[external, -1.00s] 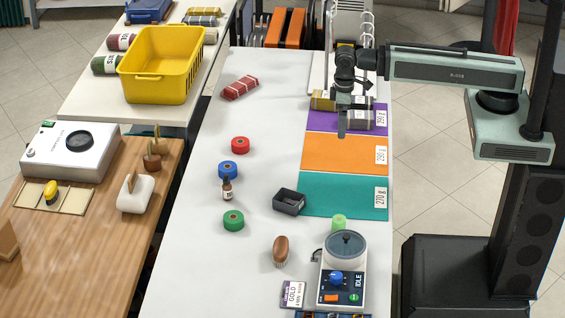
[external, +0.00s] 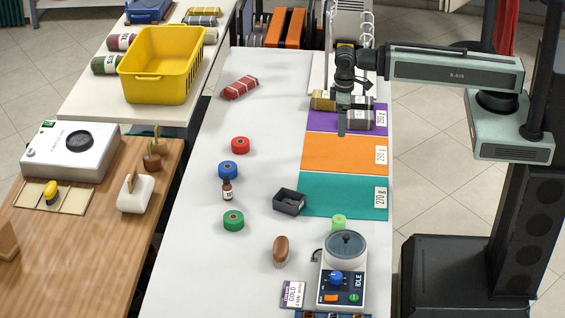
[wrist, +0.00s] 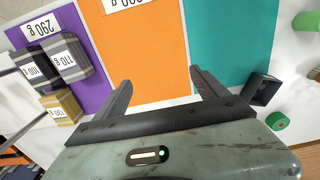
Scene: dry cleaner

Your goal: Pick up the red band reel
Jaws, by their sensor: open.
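The red band reel (external: 240,144) lies on the white table, at the back of a loose row with a blue reel (external: 233,171) and a green reel (external: 233,220). My gripper (external: 342,122) is above the purple mat at the table's right side, well to the right of the red reel and apart from it. In the wrist view my gripper (wrist: 163,90) shows two spread fingers with nothing between them, over the orange mat. The red reel does not show in the wrist view; the green reel (wrist: 277,121) does.
A red striped roll (external: 239,87) lies behind the red reel. A black tray (external: 289,201) lies right of the reels. White table around the red reel is clear.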

